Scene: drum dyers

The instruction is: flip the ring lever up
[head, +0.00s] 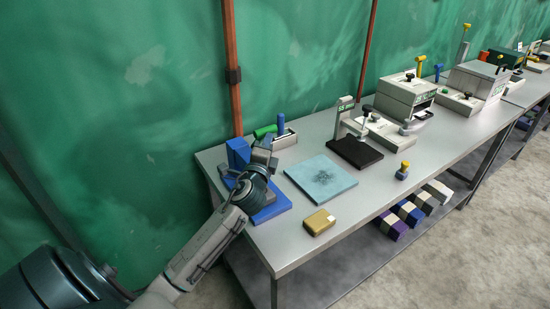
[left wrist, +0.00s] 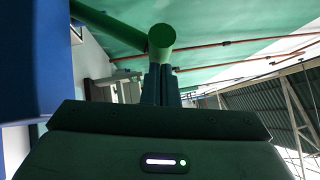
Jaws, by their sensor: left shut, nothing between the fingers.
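A green lever with a round grip (head: 265,131) stands by the blue stand at the far left end of the table. In the left wrist view its round end (left wrist: 161,37) is straight ahead of the fingertips, with a green bar running left from it. I see no clear ring shape on it. My left gripper (head: 266,146) is beside the blue stand, just below the green grip. Its fingers (left wrist: 160,70) are shut and empty, their tips close to the grip; whether they touch cannot be told. My arm hides part of the stand. My right gripper is not in view.
The blue stand (head: 237,153) rises close beside my gripper. A grey box with a blue handle (head: 281,124) is behind. A light-blue pad (head: 321,177), a yellow block (head: 319,222) and a black-topped press (head: 355,152) are to the right. A green curtain hangs behind.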

